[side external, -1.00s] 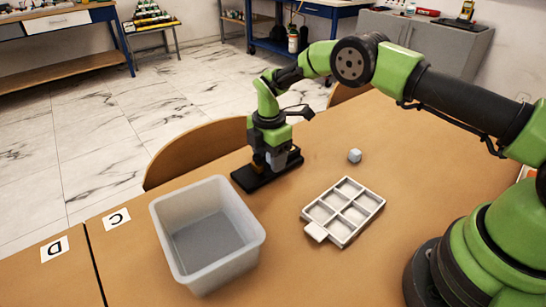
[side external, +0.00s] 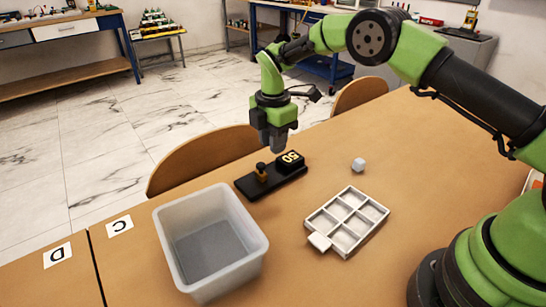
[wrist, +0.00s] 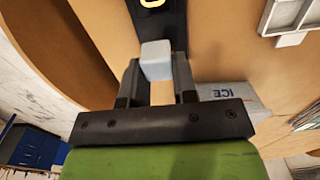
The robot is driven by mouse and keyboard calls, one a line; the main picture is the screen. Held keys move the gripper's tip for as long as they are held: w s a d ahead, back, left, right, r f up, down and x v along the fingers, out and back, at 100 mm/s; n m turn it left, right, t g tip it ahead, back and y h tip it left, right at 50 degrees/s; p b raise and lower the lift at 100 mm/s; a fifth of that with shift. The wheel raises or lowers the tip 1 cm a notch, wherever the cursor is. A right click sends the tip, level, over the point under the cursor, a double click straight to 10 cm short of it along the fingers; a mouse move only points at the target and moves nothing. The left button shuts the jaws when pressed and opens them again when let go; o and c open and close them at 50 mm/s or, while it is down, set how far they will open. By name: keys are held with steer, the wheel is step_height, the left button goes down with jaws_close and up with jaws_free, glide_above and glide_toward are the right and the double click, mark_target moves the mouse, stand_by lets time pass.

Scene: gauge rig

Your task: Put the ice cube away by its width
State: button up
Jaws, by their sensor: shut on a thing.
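My gripper (side external: 277,147) is raised above the black gauge (side external: 250,186). In the wrist view its fingers (wrist: 156,80) are shut on a pale ice cube (wrist: 156,58). The gauge lies on the table with a brass-coloured post and a small display (side external: 290,158) showing yellow digits that look like 50. Part of the gauge also shows in the wrist view (wrist: 160,22). A second pale cube (side external: 358,164) sits alone on the table. The white tray (side external: 319,242) has several square compartments, which look empty, and a tab at its near left corner.
A large translucent bin (side external: 257,243) stands open and empty left of the tray. Labels C (side external: 119,226) and D (side external: 57,255) lie at the left.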

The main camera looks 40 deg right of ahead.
steer(key=shift+m, duration=0.5)
steer(key=r, duration=0.4)
steer(key=shift+s+d+r, duration=0.1)
steer(key=shift+s+d, duration=0.05)
steer(key=shift+s, duration=0.1)
steer(key=s+d+r+m, duration=0.4)
steer(key=s+r+m, duration=0.5)
steer(key=s+m, duration=0.6)
steer(key=n, duration=1.6)
glide_above(334, 215)
step_height(334, 215, down, 11)
step_height(334, 215, down, 5)
steer(key=shift+f, duration=2.5)
